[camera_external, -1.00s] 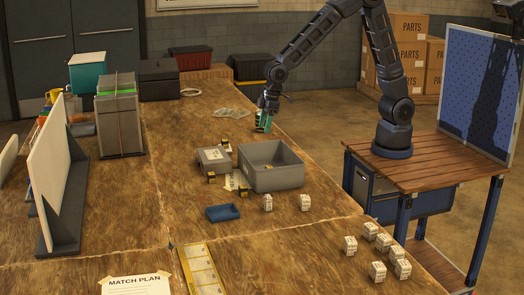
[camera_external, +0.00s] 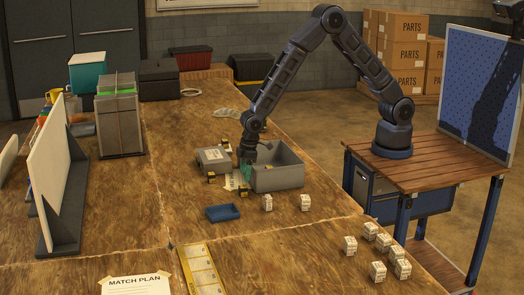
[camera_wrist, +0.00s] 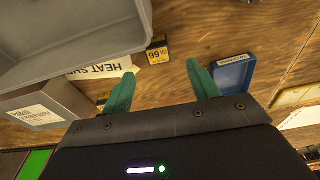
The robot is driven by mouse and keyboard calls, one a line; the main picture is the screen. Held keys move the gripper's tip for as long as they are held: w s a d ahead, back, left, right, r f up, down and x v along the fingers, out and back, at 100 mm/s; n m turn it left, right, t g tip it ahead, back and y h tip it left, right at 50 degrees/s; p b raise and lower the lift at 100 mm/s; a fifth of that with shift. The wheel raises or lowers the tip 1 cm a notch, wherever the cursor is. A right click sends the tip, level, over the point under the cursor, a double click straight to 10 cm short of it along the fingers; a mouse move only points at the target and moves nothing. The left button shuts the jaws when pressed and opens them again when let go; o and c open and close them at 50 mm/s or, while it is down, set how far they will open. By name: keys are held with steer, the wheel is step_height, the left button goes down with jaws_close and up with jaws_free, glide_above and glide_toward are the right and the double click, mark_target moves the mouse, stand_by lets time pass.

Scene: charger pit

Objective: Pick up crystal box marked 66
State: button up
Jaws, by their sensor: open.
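The crystal box marked 66 (camera_wrist: 157,51) is a small dark box with a yellow label, seen upside down in the wrist view. It lies on the wooden bench beside the grey bin and a paper label, and matches the small box (camera_external: 243,192) at the bin's left front corner in the external view. My gripper (camera_wrist: 160,70) is open and empty, its green fingers spread, with the box beyond and between the tips. In the external view my gripper (camera_external: 246,160) is above the bench at the bin's left side, partly hidden by its own arm link.
The open grey bin (camera_external: 278,178) stands right beside my gripper. A lidded grey box (camera_external: 213,159) is to the left, with another small yellow-labelled box (camera_external: 211,177) before it. A blue tray (camera_external: 222,213) lies in front. Several white boxes (camera_external: 377,271) stand at front right.

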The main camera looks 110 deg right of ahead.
mark_target(243, 186)
steer(key=shift+w+d+f, duration=0.1)
steer(key=shift+w+f, duration=0.1)
steer(key=shift+f, duration=1.1)
steer(key=shift+w+f, duration=0.15)
steer(key=shift+f, duration=1.2)
steer(key=shift+w+d+f, duration=0.1)
steer(key=shift+w+f, duration=0.1)
steer(key=shift+f, duration=1.1)
steer(key=c, duration=1.1)
